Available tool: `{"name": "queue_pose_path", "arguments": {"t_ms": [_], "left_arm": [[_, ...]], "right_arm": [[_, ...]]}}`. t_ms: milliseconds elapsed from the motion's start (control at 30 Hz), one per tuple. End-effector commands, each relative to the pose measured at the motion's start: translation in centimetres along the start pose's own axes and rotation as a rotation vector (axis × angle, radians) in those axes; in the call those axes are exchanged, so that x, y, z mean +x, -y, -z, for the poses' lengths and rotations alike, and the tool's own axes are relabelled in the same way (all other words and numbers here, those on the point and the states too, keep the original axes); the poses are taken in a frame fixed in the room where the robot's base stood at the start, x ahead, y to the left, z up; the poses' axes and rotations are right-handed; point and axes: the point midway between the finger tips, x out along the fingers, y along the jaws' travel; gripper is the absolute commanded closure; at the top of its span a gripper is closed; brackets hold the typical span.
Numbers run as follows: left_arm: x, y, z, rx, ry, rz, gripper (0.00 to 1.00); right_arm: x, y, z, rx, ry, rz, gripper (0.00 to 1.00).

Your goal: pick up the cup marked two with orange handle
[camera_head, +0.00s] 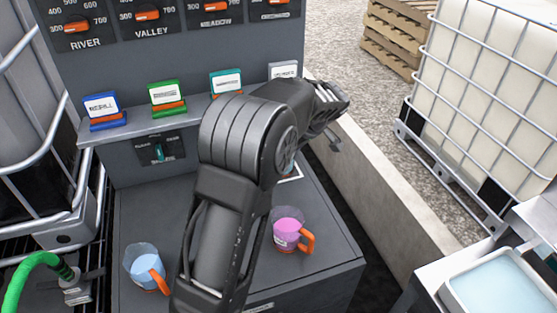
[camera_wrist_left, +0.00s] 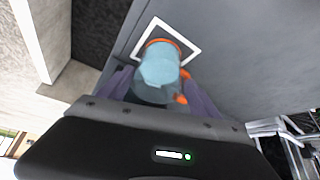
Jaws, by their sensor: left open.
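In the left wrist view, a cup (camera_wrist_left: 158,66) with light blue contents and orange at its handle and far edge is at a white square outline (camera_wrist_left: 187,45) on the grey deck. My left gripper (camera_wrist_left: 160,88) is open, with its fingers on either side of this cup; contact cannot be told. In the head view my left arm hides most of this spot. A cup with pink contents (camera_head: 287,232) and an orange handle stands right of my arm. A cup with blue contents (camera_head: 146,268) and an orange handle stands left of it. No number is readable on any cup. My right gripper is not in view.
A grey panel (camera_head: 185,55) with orange dials rises behind a shelf holding coloured label blocks (camera_head: 168,97). A low concrete wall (camera_head: 385,195) runs along the right. A green hose (camera_head: 35,262) is at left.

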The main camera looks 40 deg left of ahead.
Motion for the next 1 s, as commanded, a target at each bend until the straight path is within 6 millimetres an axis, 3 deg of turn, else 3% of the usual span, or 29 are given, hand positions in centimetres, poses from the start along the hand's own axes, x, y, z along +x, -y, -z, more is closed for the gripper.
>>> {"name": "queue_pose_path", "arguments": {"t_ms": [400, 1000], "left_arm": [[4.8, 0.0, 0.0, 0.000, 0.001, 0.002, 0.27], [4.9, -0.1, 0.0, 0.000, 0.000, 0.001, 0.27]], "right_arm": [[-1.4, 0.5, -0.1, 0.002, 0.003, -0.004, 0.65], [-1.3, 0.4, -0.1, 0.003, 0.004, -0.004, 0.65]]}}
